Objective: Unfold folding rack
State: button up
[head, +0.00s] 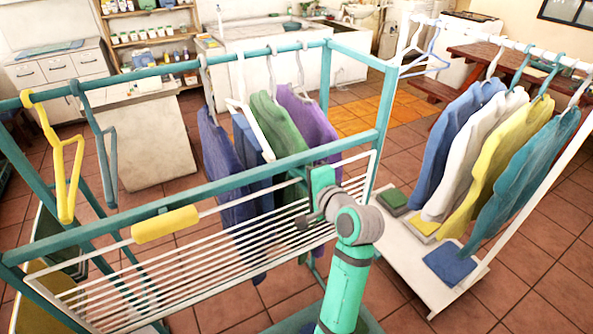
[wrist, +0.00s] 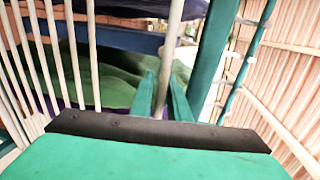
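The folding rack (head: 175,290) is a panel of thin white bars hung on a teal frame (head: 210,190). My gripper (head: 310,212) is at this rail, to the right of the yellow grip. In the wrist view my two teal fingers (wrist: 163,92) stand one on each side of a pale bar (wrist: 172,45). The bar runs between them, with little or no gap. Whether they press on it is hidden.
Shirts on hangers, including a green one (head: 280,125), hang behind the rack and close to it. A yellow hanger (head: 66,165) hangs at left. A white clothes rail with shirts, including a yellow one (head: 490,160), stands at right. Open tiled floor (head: 520,265) lies beyond it.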

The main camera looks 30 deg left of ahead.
grip_shut()
jog(key=shift+a, duration=0.15)
dwell(1.3)
